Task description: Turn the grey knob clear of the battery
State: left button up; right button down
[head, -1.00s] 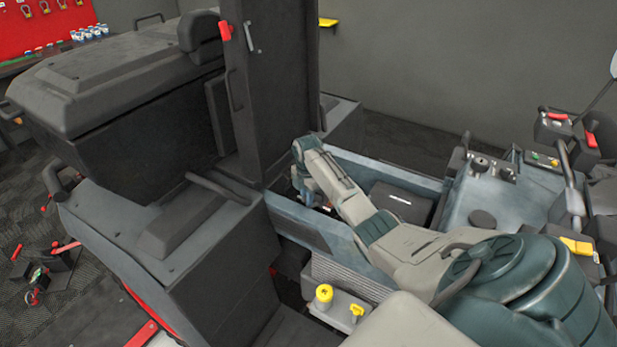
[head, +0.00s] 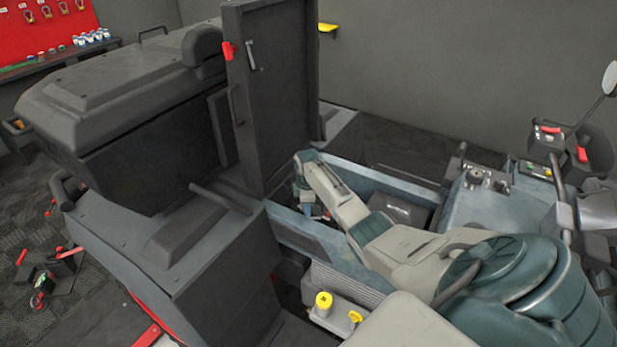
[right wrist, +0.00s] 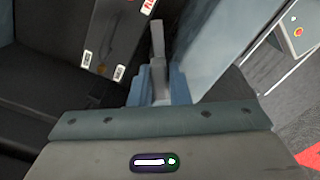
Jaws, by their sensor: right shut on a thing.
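My right gripper (head: 322,212) reaches down into the open blue-grey compartment of the machine. Its fingertips are mostly hidden there in the head view. In the right wrist view its blue fingers (right wrist: 156,84) are shut on a slim grey upright piece, which looks like the grey knob (right wrist: 157,45). A dark box with a pale label, probably the battery (head: 402,207), sits in the compartment right of the gripper, partly behind my arm. In the right wrist view a dark face with white labels (right wrist: 105,45) is left of the knob; I cannot tell whether it is the battery. My left gripper is out of view.
A tall dark panel (head: 270,100) stands upright just behind and left of my right gripper. The compartment's blue-grey wall (head: 297,226) is close in front of it. A yellow knob (head: 323,300) stands on a ledge nearer. The control console (head: 485,200) is at the right.

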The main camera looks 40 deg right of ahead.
jog(key=shift+s, duration=0.1)
jog(key=m+p, duration=0.2)
jog(key=m, duration=0.1)
jog(key=shift+r, duration=0.15)
jog(key=shift+m+p, duration=0.4)
jog(key=shift+m, duration=0.7)
jog(key=shift+f+m, duration=0.25)
jog(key=shift+m, duration=0.05)
jog(key=shift+r+m+p, duration=0.1)
jog(key=shift+m+p, duration=0.3)
jog(key=shift+m, duration=0.1)
jog(key=c, duration=0.8)
grip_release()
jog(key=shift+s, duration=0.1)
jog(key=shift+c, duration=0.2)
